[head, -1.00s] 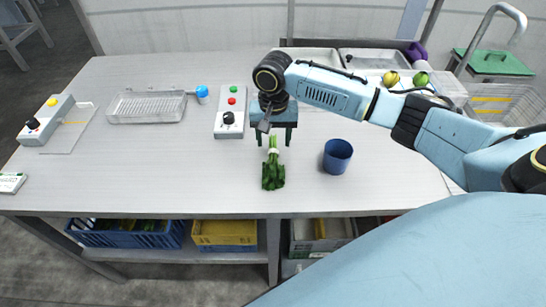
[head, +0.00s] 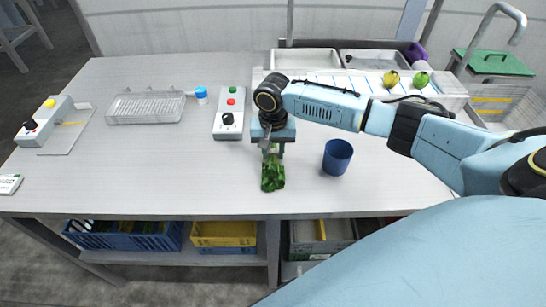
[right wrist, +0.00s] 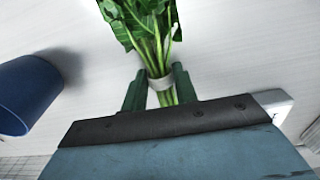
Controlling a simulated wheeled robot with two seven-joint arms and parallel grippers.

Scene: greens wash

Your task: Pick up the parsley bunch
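The parsley bunch (head: 272,177) lies on the table, its dark leaves toward the front edge and its stems toward the back. In the right wrist view its pale band and stems (right wrist: 162,88) sit between the two green fingers. My right gripper (head: 273,152) points down over the stem end. Its fingers (right wrist: 160,90) are drawn in against both sides of the stems at the band. The bunch appears still at table level. In the head view the gripper hides the band and most of the stems. My left gripper is not in view.
A blue cup (head: 337,157) stands close to the right of the bunch. A control box (head: 229,112) and a wire-like clear tray (head: 146,107) are to the left. Sinks and a rack with round produce (head: 391,79) are behind.

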